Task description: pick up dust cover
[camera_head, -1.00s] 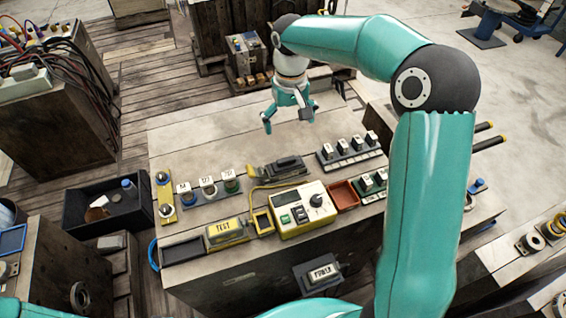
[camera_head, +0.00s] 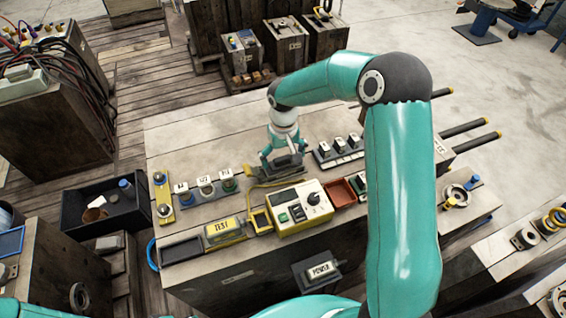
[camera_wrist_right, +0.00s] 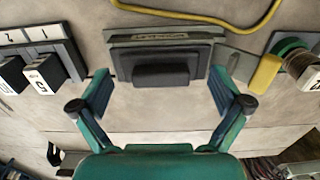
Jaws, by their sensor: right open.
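The likely dust cover is a dark grey rectangular piece with a raised black grip (camera_wrist_right: 161,75). It lies flat on the workbench, and in the head view it (camera_head: 289,168) is partly hidden by my right gripper (camera_head: 282,158). In the right wrist view, the right gripper (camera_wrist_right: 161,95) is open and empty. Its two teal fingers stand apart, one to each side of the cover, near its ends. I cannot tell whether either finger touches it. My left gripper is not in view.
Close by are a row of white-capped blocks (camera_head: 338,150), labelled round knobs (camera_head: 206,187) and a yellow cable (camera_head: 262,186). The control box (camera_head: 299,208) and a red tray (camera_head: 342,193) stand in front. The back left of the bench (camera_head: 200,135) is clear.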

